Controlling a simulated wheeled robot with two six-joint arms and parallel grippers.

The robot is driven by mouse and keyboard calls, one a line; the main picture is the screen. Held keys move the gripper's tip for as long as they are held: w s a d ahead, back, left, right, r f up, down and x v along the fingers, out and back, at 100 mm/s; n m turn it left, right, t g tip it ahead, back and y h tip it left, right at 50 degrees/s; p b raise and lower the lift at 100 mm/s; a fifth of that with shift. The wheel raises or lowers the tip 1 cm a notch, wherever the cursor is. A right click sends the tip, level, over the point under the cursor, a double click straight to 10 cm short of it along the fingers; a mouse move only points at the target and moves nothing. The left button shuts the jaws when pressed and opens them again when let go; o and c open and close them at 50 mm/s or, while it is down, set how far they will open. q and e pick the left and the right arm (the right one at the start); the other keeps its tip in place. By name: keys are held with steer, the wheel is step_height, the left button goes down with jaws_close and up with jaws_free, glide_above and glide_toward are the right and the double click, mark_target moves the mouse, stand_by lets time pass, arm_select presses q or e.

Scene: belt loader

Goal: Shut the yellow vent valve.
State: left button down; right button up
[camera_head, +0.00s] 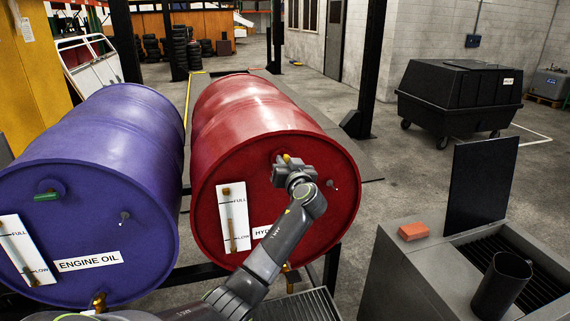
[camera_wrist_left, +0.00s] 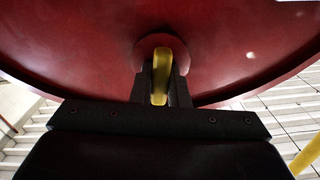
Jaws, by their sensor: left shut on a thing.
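The yellow vent valve (camera_head: 287,158) is on the upper face of the red drum (camera_head: 240,110), labelled as hydraulic by a partly hidden sign. In the left wrist view the yellow valve handle (camera_wrist_left: 161,75) stands out from a round red boss, between my gripper's two dark fingers. My left gripper (camera_head: 283,167) is at the drum face, shut on this yellow handle. In the head view the gripper hides most of the valve. My right gripper is not in view.
A purple engine oil drum (camera_head: 90,190) with a green valve (camera_head: 46,197) lies left of the red one. Brass taps hang below both drums. At right a grey bench holds an orange block (camera_head: 413,231) and a dark jug (camera_head: 502,286). A black wheeled bin (camera_head: 458,95) stands behind.

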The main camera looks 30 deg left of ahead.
arm_select(q)
steer(key=m, duration=0.3)
steer(key=shift+d+m, duration=0.1)
steer(key=shift+m, duration=0.2)
steer(key=m+p, duration=0.1)
steer(key=m, duration=0.2)
steer(key=shift+w+f+m, duration=0.1)
steer(key=shift+m, duration=0.2)
steer(key=m+p, duration=0.2)
steer(key=m, duration=0.2)
steer(key=shift+d+m, duration=0.1)
steer(key=shift+m, duration=0.2)
steer(key=shift+f+m+p, duration=0.15)
steer(key=shift+m+p, duration=0.25)
steer(key=shift+m, duration=0.55)
steer(key=shift+f+m+p, duration=0.1)
steer(key=shift+m+p, duration=0.25)
steer(key=shift+m, duration=0.6)
steer(key=c, duration=1.4)
jaws_free()
steer(key=shift+w, duration=0.1)
